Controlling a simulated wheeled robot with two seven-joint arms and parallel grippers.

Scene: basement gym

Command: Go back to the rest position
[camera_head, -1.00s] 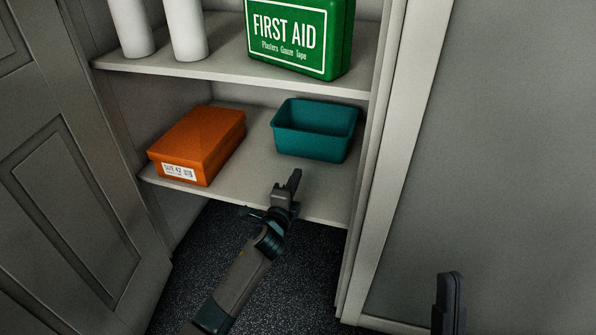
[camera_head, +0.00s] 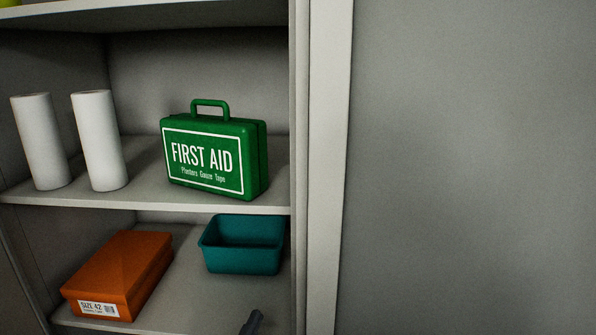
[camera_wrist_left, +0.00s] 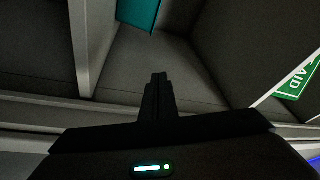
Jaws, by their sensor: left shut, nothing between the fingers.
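My left gripper (camera_head: 252,322) shows only as a dark tip at the bottom edge of the head view, in front of the lower shelf. In the left wrist view its fingers (camera_wrist_left: 158,92) are together with nothing between them. The teal bin (camera_head: 243,246) stands on the lower shelf just behind and above the tip, apart from it in the picture. Part of the bin also shows at the top of the left wrist view (camera_wrist_left: 138,12). My right gripper is out of view.
The cabinet's lower shelf (camera_head: 190,283) also holds an orange shoe box (camera_head: 118,270). The shelf above (camera_head: 150,200) holds a green first aid case (camera_head: 213,155) and two white rolls (camera_head: 99,140). A bare grey wall (camera_head: 470,160) fills the right side.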

